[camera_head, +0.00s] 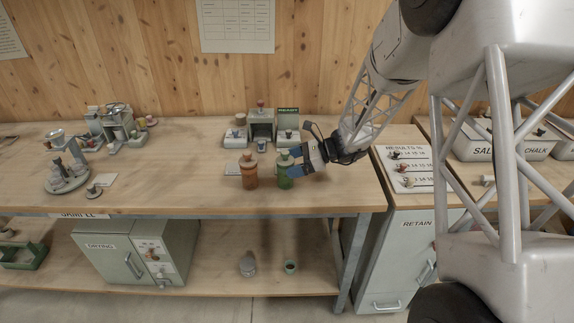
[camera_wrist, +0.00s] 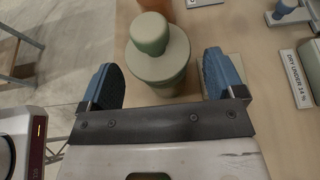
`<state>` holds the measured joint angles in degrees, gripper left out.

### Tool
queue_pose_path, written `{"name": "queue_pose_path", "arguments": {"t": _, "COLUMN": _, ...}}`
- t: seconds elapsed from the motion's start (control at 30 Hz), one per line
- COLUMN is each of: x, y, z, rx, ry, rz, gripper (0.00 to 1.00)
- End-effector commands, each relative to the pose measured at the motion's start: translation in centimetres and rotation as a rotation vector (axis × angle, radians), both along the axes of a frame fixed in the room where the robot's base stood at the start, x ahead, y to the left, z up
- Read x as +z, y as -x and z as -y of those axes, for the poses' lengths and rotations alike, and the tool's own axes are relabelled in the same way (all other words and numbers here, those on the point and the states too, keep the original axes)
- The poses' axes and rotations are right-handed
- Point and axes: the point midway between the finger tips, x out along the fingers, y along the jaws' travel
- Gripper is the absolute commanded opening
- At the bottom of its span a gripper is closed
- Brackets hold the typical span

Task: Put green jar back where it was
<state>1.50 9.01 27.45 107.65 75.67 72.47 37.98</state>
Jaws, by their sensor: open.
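The green jar (camera_head: 284,172) stands upright on the bench top near its front edge, just right of an orange-brown jar (camera_head: 248,172). My gripper (camera_head: 293,162) reaches in from the right with its blue fingers at the green jar. In the wrist view a jar with a rounded green knob (camera_wrist: 150,33) and a wide lid stands between and just ahead of the open fingers (camera_wrist: 161,68). A gap shows on both sides of it. Whether a finger touches it is not clear in the head view.
Behind the jars stand a grey-green device (camera_head: 262,125) and small boxes with knobs. The lower shelf holds a drying cabinet (camera_head: 115,255). Bare bench lies left of the jars.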

Motion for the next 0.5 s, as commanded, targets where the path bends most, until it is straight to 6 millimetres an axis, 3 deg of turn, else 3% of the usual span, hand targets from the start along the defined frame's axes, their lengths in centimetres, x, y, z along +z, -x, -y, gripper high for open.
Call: {"name": "queue_pose_path", "arguments": {"t": 0.5, "x": 2.9, "y": 0.0, "z": 6.9, "rx": -0.002, "ry": 0.0, "rz": 0.001, "gripper": 0.88}}
